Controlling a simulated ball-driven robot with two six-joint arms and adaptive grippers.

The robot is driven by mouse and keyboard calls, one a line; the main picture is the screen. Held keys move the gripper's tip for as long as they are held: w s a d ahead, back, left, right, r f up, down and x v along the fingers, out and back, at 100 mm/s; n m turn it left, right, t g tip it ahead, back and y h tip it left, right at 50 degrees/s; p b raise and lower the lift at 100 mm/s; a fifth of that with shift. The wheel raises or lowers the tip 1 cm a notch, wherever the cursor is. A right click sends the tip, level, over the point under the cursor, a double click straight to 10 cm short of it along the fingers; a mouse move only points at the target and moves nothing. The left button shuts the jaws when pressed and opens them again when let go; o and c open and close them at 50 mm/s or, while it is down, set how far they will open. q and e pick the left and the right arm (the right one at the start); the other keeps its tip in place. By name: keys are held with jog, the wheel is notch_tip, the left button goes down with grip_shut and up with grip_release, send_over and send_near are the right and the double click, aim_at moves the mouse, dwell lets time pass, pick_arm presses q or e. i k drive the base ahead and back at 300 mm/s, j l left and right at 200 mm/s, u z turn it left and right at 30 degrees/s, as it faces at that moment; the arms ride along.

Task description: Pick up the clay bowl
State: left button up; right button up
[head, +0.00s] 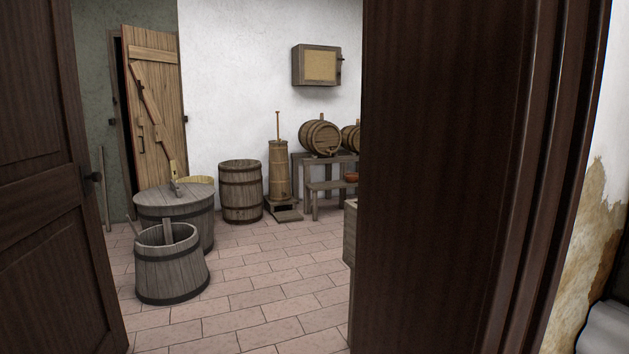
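A small reddish-brown bowl (351,177), which looks like the clay bowl, sits on the lower shelf of a wooden barrel stand (322,187) in the room beyond the doorway. Its right side is close to or cut off by the dark door frame. It is small and far off. Neither of my grippers shows in the head view.
A dark open door (45,200) stands at left and a dark wooden frame (440,180) at right. A wooden bucket (172,275), a lidded tub (150,208), a barrel (240,195) and a churn (279,170) stand inside. The tiled floor (290,290) between is clear.

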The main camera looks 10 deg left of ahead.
aim_at(353, 178)
jog(key=i+j+u, duration=0.55)
jog(key=i, duration=0.3)
jog(key=i+j, duration=0.1)
jog(key=i, duration=0.5)
jog(key=i+j+u, duration=0.1)
jog(key=i, duration=0.5)
jog(key=i+z, duration=0.2)
jog(key=i, duration=0.4)
jog(key=i+z, duration=0.15)
jog(key=i, duration=0.45)
jog(key=i+z, duration=0.2)
jog(key=i, duration=0.4)
jog(key=i+j+z, duration=0.15)
jog(key=i, duration=0.45)
jog(key=j, duration=0.05)
